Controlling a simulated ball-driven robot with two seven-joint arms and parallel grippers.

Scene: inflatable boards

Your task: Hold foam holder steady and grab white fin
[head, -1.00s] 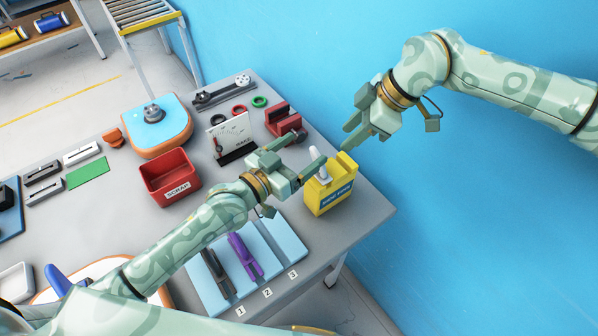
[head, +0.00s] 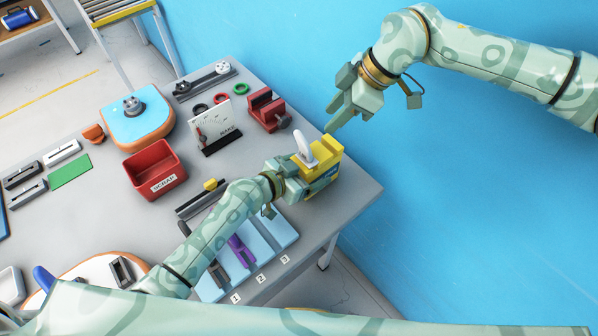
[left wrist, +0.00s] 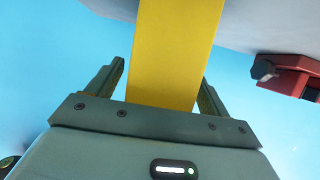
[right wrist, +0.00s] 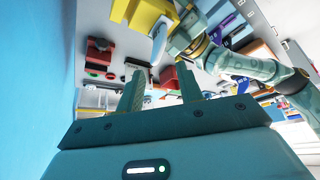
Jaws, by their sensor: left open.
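The yellow foam holder (head: 328,151) stands near the table's right edge, with the white fin (head: 304,148) upright in its top. My left gripper (head: 316,180) is low at the holder's near side. In the left wrist view the yellow holder (left wrist: 172,50) is between the open fingers (left wrist: 163,78), with a gap at the left finger. My right gripper (head: 334,112) hangs in the air beyond the holder, above and behind the fin. In the right wrist view its fingers (right wrist: 158,80) are apart and empty, and the holder (right wrist: 146,16) is above them.
A blue tray (head: 284,232) with numbered lanes holds a dark fin and a purple fin (head: 240,250); lane 3 looks empty. A red scrap bin (head: 155,170), a white gauge board (head: 214,128) and a red vise (head: 267,110) stand left of the holder. The blue wall is close behind.

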